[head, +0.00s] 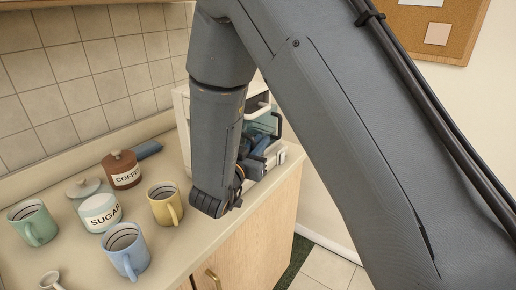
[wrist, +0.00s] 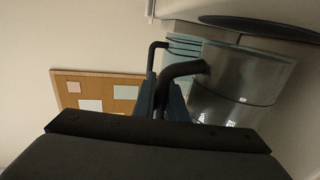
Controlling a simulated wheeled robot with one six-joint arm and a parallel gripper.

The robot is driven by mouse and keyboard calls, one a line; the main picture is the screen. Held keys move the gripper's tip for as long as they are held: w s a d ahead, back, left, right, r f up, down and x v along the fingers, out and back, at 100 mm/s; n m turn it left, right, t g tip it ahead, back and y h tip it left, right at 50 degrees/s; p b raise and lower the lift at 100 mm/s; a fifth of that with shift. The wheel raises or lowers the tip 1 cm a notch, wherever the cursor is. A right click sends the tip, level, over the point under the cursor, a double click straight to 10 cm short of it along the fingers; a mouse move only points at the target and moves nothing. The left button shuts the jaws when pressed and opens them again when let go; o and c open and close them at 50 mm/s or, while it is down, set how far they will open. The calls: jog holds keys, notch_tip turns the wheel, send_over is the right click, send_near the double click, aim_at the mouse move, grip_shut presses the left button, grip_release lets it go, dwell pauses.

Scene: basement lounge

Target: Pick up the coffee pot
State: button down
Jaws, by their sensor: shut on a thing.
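The coffee pot (head: 264,122) is a glass jug with a black handle, inside the white coffee maker (head: 281,158) on the counter. My arm hides much of both in the head view. In the wrist view the pot's dark glass body (wrist: 238,88) fills the right, tilted by the camera angle. Its black handle (wrist: 186,70) curves toward my gripper (wrist: 164,92). My gripper (head: 264,150) is shut on the handle, its blue fingers on either side of it. I cannot tell whether the pot still touches the base of the coffee maker.
A yellow mug (head: 162,205), a blue mug (head: 126,254), a green mug (head: 35,224), a sugar jar (head: 100,211) and a brown coffee jar (head: 122,170) stand left on the counter (head: 190,232). The tiled wall is behind. The counter's front edge is close to my gripper.

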jog(key=s+d+r+p, duration=0.1)
jog(key=s+d+p, duration=0.4)
jog(key=s+d, duration=0.6)
jog(key=d, duration=0.3)
jog(key=shift+r, duration=0.4)
jog(key=shift+d, duration=0.1)
dwell(1.8)
